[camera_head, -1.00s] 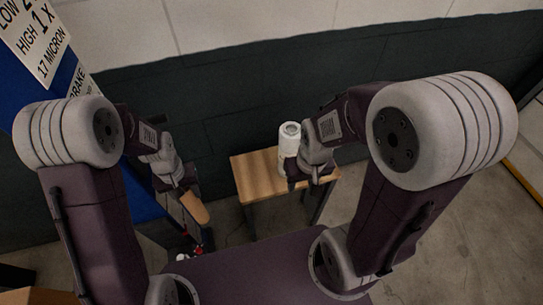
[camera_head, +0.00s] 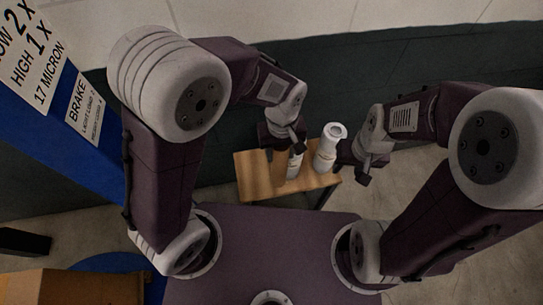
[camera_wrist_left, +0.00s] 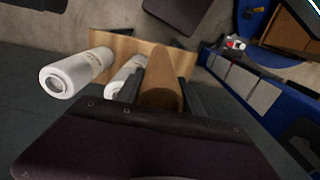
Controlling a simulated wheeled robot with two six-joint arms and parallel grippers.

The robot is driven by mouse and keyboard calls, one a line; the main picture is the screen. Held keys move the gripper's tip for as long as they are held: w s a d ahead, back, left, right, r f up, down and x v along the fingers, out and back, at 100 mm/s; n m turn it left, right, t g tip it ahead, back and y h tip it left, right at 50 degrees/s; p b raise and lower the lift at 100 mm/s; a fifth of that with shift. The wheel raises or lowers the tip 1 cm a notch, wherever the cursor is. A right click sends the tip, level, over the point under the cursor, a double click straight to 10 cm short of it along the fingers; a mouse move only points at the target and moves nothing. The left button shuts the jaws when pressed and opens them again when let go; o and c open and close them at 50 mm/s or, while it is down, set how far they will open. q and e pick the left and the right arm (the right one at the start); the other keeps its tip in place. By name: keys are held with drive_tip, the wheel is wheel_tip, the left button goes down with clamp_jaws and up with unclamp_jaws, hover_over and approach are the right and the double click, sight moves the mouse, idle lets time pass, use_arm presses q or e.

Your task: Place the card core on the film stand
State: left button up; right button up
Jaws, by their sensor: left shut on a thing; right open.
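The brown card core (camera_head: 280,170) is held upright or nearly so in my left gripper (camera_head: 281,146), which is shut on it; the core also shows between the fingers in the left wrist view (camera_wrist_left: 160,88). It is over the wooden-topped stand (camera_head: 254,178), which I take as the film stand. Whether its lower end touches the top I cannot tell. One white roll (camera_head: 294,165) stands close beside the core, partly hidden by my left gripper. A second white roll (camera_head: 328,152) stands further right. My right gripper (camera_head: 353,170) is open and empty, just right of that roll.
A blue machine with printed labels (camera_head: 80,105) stands at the left. A cardboard box (camera_head: 85,287) is at the lower left. A dark wall (camera_head: 400,75) runs behind the stand. The stand's left end is clear of rolls.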

use_arm(q)
drive_tip(key=w+a+f, duration=0.5)
drive_tip(key=a+f, duration=0.5)
drive_tip(key=f, duration=0.1)
drive_tip(key=shift+w+p, duration=0.25)
drive_tip(key=shift+p, duration=0.1)
drive_tip(key=shift+d, duration=0.1)
drive_tip(key=shift+s+f, duration=0.1)
drive_tip(key=o, duration=1.4)
